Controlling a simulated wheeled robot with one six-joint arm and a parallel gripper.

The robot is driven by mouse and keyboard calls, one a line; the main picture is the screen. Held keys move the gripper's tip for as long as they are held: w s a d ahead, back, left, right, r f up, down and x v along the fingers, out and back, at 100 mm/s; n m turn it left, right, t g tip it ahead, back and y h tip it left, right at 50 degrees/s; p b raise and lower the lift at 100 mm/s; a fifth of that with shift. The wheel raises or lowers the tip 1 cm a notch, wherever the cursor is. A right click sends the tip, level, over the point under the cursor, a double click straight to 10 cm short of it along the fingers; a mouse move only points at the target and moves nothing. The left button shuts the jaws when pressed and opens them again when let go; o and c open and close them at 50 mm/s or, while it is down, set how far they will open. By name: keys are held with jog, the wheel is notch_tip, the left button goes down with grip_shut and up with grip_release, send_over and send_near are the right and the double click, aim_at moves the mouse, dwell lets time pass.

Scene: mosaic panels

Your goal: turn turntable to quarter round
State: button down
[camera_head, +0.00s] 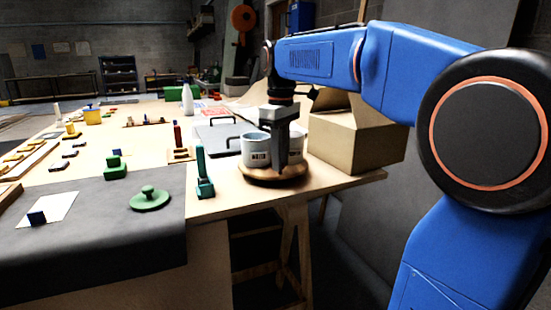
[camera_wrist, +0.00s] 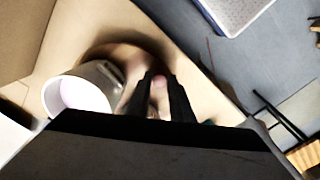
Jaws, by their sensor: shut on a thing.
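The turntable (camera_head: 268,178) is a round wooden disc near the front right edge of the table, below my gripper. Two white pots with dark labels stand on it, a left one (camera_head: 254,152) and a right one (camera_head: 297,150). My gripper (camera_head: 280,165) points down between them. In the wrist view its dark fingers (camera_wrist: 158,98) are shut on a small wooden knob (camera_wrist: 158,82) on the turntable. A white pot (camera_wrist: 80,96) stands left of the fingers there. My gripper hides part of the disc, so its turn angle is hard to tell.
A cardboard box (camera_head: 355,140) stands close to the right of the turntable. A teal upright tool (camera_head: 204,178) stands to its left. A grey tray with handles (camera_head: 215,138) lies behind. A green knobbed disc (camera_head: 150,198) is on the dark mat (camera_head: 100,235).

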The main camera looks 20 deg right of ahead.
jog(key=shift+d+n, duration=0.75)
jog(key=shift+n, duration=0.25)
jog(key=shift+d, duration=0.15)
jog(key=c, duration=1.6)
grip_release()
jog(key=shift+o, duration=0.2)
jog(key=shift+r, duration=0.15)
notch_tip(320, 180, up, 17)
jog(key=shift+s, duration=0.1)
jog(key=s+a+f+m+t, duration=0.1)
jog(key=s+f+m, duration=0.2)
jog(key=s+f, duration=0.5)
jog(key=s+a+f+m+t, duration=0.1)
jog(key=s+f, duration=0.7)
jog(key=f, duration=0.9)
jog(key=s+f+m+t, duration=0.2)
jog(key=s+f+m, duration=0.2)
jog(key=s+f, duration=0.5)
notch_tip(320, 180, down, 4)
jog(key=shift+a+f+m+t, duration=0.1)
jog(key=shift+a+m+t, duration=0.3)
